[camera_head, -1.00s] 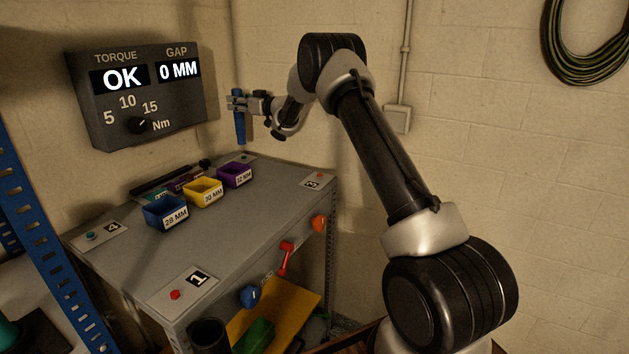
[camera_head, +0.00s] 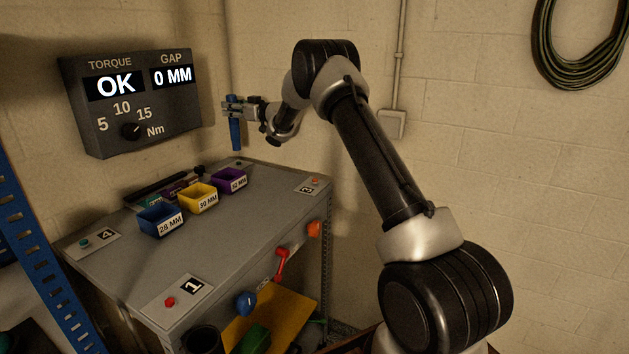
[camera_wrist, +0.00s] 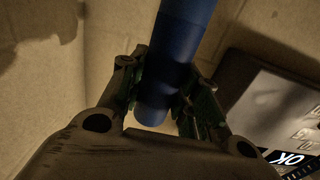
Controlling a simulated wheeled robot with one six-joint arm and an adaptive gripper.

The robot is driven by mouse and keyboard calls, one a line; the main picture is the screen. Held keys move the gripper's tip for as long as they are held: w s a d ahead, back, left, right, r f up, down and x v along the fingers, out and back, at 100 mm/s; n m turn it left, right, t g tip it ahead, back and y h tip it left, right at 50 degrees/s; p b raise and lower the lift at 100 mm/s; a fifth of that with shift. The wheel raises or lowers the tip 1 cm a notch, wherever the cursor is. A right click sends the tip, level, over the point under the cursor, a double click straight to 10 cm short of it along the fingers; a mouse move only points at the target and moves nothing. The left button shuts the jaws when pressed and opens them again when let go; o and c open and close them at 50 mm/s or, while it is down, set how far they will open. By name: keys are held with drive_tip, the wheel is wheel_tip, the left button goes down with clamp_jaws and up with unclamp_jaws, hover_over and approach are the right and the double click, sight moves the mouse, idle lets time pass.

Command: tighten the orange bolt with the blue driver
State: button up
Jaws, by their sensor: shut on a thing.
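My gripper (camera_head: 233,106) is shut on an upright blue driver (camera_head: 235,134) above the bench's far corner. The wrist view also shows the blue driver (camera_wrist: 178,45) between the fingers (camera_wrist: 160,100). Its lower end appears just above or behind the far corner; I cannot tell whether it touches anything. A small orange-red bolt (camera_head: 315,181) stands on the bench at plate 3, on the right, apart from the driver. A redder bolt (camera_head: 169,301) is at plate 1 and a teal one (camera_head: 84,242) at plate 4.
Blue (camera_head: 158,221), yellow (camera_head: 199,200) and purple (camera_head: 230,180) labelled bins stand on the grey bench (camera_head: 225,240). A wall panel (camera_head: 135,105) reads torque OK, gap 0 MM. Orange (camera_head: 315,229), red (camera_head: 282,260) and blue (camera_head: 245,303) items are on the bench's right side. The bench front middle is clear.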

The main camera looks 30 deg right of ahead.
drive_tip(key=shift+d+r, duration=0.1)
drive_tip(key=s+d+r+m+t+h, duration=0.2)
drive_tip(key=s+d+r+h, duration=0.1)
drive_tip(key=s+d+r, duration=0.6)
drive_tip(key=s+d+f+m+h, duration=0.1)
drive_tip(key=s+d+m+h, duration=0.15)
drive_tip(key=s+d, duration=0.6)
drive_tip(key=s+d+f+m+t+h, duration=0.1)
drive_tip(key=s+d+f+h, duration=0.1)
drive_tip(key=s+f, duration=0.7)
drive_tip(key=shift+s+f+h, duration=0.3)
drive_tip(key=shift+f+h, duration=0.35)
drive_tip(key=shift+f, duration=1)
drive_tip(key=shift+s+f+m, duration=0.1)
drive_tip(key=shift+f+m, duration=0.15)
drive_tip(key=shift+f, duration=0.75)
idle(1.7)
